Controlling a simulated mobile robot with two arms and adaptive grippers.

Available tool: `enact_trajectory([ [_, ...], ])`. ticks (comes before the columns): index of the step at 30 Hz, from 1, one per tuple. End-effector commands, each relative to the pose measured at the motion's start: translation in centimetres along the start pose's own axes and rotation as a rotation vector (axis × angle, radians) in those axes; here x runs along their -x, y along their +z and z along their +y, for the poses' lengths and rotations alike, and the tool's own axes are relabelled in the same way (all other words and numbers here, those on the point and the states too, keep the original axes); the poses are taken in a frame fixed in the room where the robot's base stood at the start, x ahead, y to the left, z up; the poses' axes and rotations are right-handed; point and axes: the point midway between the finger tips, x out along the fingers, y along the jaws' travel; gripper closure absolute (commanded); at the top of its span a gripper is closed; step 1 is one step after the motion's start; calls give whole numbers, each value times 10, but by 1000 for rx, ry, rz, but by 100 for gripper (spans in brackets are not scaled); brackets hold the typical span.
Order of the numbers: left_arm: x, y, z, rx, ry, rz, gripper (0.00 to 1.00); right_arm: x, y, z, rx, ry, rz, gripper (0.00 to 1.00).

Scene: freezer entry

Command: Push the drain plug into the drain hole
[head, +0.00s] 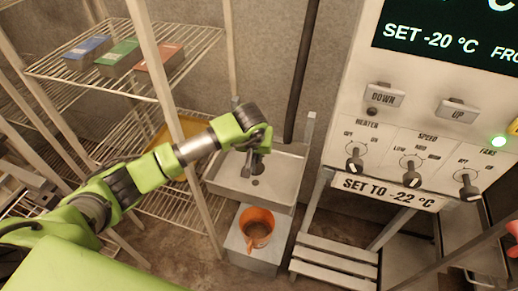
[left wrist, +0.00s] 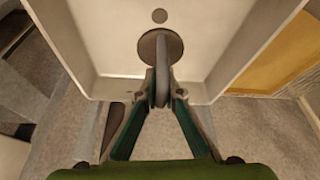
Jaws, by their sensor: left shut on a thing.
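My left gripper (head: 249,170) reaches down into the pale sink (head: 224,186). In the left wrist view, the fingertips of my left gripper (left wrist: 163,98) are shut on the upright grey tab of the drain plug (left wrist: 163,58). A round, darker disc shows behind the tab and seems to be part of the plug. I cannot tell the plug's height above the floor. My right gripper is not in view.
An orange bucket (head: 257,226) stands on a grey block in front of the sink. A wire rack (head: 120,85) with several boxes stands at the left. A control panel (head: 420,150) and a slatted step (head: 335,262) are at the right.

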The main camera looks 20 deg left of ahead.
Motion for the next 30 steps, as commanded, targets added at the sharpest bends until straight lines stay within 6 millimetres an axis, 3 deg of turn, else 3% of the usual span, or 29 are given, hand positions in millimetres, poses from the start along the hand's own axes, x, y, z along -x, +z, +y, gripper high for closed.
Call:
enact_trajectory([
  [18,-40,17,0,1,2,-1,100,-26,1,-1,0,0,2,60],
  [30,-46,19,-1,0,0,1,100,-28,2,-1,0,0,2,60],
])
